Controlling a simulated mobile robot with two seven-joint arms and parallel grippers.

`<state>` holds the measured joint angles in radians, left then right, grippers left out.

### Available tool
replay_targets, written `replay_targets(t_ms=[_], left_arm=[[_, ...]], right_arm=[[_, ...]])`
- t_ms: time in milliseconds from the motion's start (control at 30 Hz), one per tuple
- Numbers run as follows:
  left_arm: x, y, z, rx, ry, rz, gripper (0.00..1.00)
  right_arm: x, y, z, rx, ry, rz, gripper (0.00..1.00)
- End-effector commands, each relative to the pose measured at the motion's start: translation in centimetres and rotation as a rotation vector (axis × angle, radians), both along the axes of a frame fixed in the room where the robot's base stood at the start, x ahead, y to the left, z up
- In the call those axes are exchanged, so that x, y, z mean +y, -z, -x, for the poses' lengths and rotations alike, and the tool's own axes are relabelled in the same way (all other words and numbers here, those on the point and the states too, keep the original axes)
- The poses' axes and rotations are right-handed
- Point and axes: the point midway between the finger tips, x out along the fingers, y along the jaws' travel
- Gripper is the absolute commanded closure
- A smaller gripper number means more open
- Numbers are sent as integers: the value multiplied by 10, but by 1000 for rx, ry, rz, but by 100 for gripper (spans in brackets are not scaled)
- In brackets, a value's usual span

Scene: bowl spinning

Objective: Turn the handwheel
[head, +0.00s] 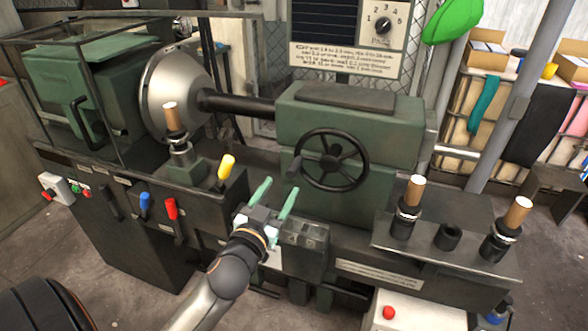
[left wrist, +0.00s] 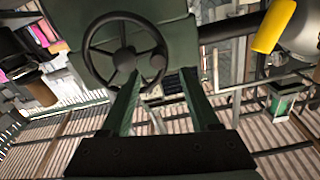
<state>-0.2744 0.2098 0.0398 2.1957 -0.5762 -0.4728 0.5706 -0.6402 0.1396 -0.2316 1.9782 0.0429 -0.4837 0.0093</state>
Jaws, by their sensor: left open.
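The handwheel (head: 331,160) is a black spoked wheel on the front of a green housing, with a round rim and a knob handle (head: 293,166) at its left side. It also shows in the left wrist view (left wrist: 124,58), where the knob (left wrist: 157,62) lies at the wheel's right edge. My left gripper (head: 280,188) has green fingers, spread apart and empty. It is just below and left of the wheel, apart from it in the head view. In the left wrist view the fingers (left wrist: 160,75) point towards the wheel's knob side. My right gripper is not in view.
A yellow-tipped lever (head: 226,168) stands left of my gripper. Red (head: 170,208) and blue (head: 145,204) levers sit further left. A large metal bowl (head: 172,92) is mounted on a shaft behind. Wooden-handled tools (head: 410,203) stand on a ledge at right.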

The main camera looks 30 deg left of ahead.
Motion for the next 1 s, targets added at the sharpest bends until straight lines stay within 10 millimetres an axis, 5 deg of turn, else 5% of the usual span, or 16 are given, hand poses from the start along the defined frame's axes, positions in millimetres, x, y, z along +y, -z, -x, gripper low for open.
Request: replay_targets(t_ms=[500, 1000], left_arm=[[19, 0, -83, 2, 2, -2, 38], [22, 1, -92, 2, 2, 0, 44]], right_arm=[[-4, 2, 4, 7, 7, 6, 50], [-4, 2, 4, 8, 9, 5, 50]])
